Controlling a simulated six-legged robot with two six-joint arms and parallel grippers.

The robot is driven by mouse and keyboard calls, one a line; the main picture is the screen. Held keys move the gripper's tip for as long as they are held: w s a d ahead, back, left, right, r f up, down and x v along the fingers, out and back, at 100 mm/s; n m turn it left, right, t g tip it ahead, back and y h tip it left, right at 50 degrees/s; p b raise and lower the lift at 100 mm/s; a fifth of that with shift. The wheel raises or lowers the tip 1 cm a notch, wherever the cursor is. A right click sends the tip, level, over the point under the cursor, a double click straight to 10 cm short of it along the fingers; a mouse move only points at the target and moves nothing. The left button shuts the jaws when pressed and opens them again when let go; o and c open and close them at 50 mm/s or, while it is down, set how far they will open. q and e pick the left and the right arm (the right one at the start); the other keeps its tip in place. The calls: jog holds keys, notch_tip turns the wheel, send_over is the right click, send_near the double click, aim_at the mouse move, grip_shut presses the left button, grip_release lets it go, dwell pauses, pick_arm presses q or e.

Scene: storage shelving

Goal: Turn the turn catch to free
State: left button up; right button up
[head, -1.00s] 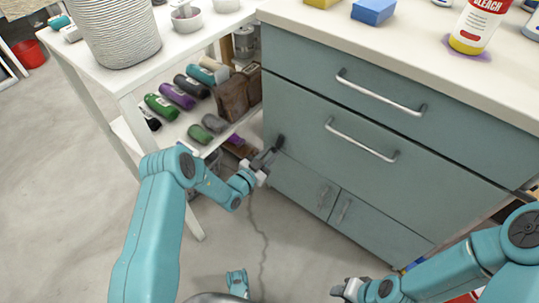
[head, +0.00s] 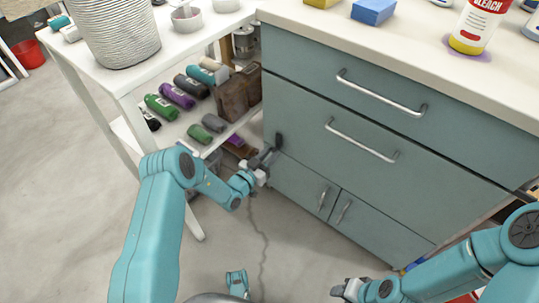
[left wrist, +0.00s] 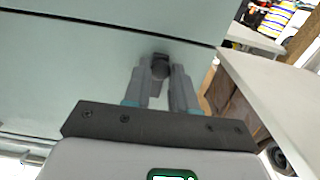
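The turn catch (head: 279,141) is a small dark knob on the left edge of the blue-grey cabinet front, beside the large lower drawer. In the left wrist view the catch (left wrist: 161,68) shows as a dark rounded piece at the fingertips. My left gripper (head: 268,156) is at the catch, just below and left of it in the head view. In the left wrist view its two grey fingers (left wrist: 161,80) stand apart, one on each side of the catch; I cannot tell whether they touch it. My right gripper (head: 338,291) is low in the head view, away from the cabinet front.
The cabinet (head: 345,170) has two drawers with bar handles and two small doors below. A white shelf unit (head: 85,68) with several rolled cloths stands close on the left. Bare floor (head: 90,230) lies in front.

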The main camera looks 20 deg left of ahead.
pick_arm(q)
jog(key=o, duration=0.4)
jog(key=shift+c, duration=0.2)
jog(key=p+v, duration=0.5)
jog(key=v, duration=1.1)
jog(key=shift+s+r, duration=0.1)
jog(key=shift+s, duration=0.05)
